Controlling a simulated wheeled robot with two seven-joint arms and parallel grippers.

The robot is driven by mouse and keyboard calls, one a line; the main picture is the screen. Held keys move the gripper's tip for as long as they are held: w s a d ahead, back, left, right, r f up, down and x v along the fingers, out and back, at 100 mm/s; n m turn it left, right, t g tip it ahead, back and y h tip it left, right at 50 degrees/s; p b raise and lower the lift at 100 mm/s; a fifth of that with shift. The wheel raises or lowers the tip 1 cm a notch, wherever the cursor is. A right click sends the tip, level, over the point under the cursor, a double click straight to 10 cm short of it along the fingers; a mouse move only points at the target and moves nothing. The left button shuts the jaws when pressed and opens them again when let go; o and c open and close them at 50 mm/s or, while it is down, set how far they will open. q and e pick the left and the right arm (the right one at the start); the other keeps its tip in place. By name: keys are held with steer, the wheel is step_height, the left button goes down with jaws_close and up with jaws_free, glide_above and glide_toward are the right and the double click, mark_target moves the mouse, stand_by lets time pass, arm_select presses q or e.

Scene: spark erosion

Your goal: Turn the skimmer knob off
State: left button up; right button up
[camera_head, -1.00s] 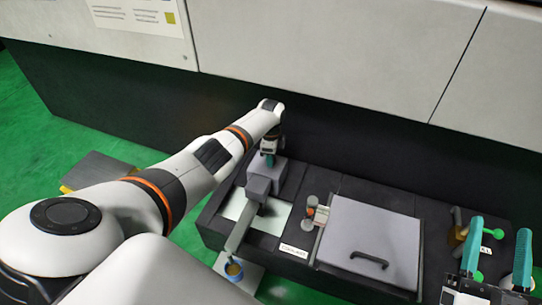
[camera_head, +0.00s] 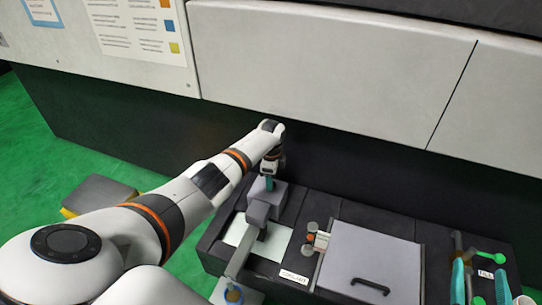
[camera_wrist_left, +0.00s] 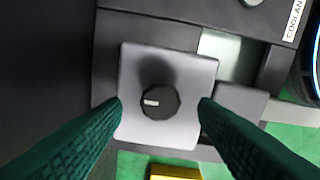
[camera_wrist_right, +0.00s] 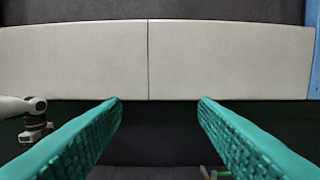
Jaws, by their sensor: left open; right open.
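The skimmer knob (camera_wrist_left: 159,101) is a round black knob with a white mark, on the top face of a grey box (camera_wrist_left: 136,66) in the left wrist view. The mark points to the left in that view. My left gripper (camera_wrist_left: 160,104) is open, with its teal fingers on either side of the knob and apart from it. In the head view the left gripper (camera_head: 268,184) is over the grey skimmer box (camera_head: 280,197), and its fingers hide the knob. My right gripper (camera_wrist_right: 160,100) is open and empty; in the head view its fingers (camera_head: 480,284) show at the lower right.
A grey lid with a black handle (camera_head: 372,255) lies right of the skimmer. A small valve (camera_head: 311,228) stands between them. A green-handled valve (camera_head: 490,257) is by my right gripper. A pale machine wall (camera_head: 330,65) rises behind.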

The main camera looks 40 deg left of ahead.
arm_select(q)
step_height(320, 180, up, 4)
steer(key=shift+r+p, duration=0.25)
steer(key=shift+p, duration=0.85)
steer(key=shift+r+p, duration=1.05)
steer(key=shift+r, duration=1.45)
arm_select(e)
steer(key=s+d+f+g+h, duration=0.2)
steer(key=s+f+g, duration=0.3)
steer(key=f+g, duration=0.1)
steer(key=s+d+f+g+h, duration=0.1)
steer(key=s+d+f+g, duration=0.2)
steer(key=s+f+g, duration=0.2)
steer(key=shift+s+f+m+g+h, duration=0.35)
steer(key=shift+f+g, duration=0.35)
steer(key=shift+f, duration=0.75)
steer(key=shift+w, duration=0.1)
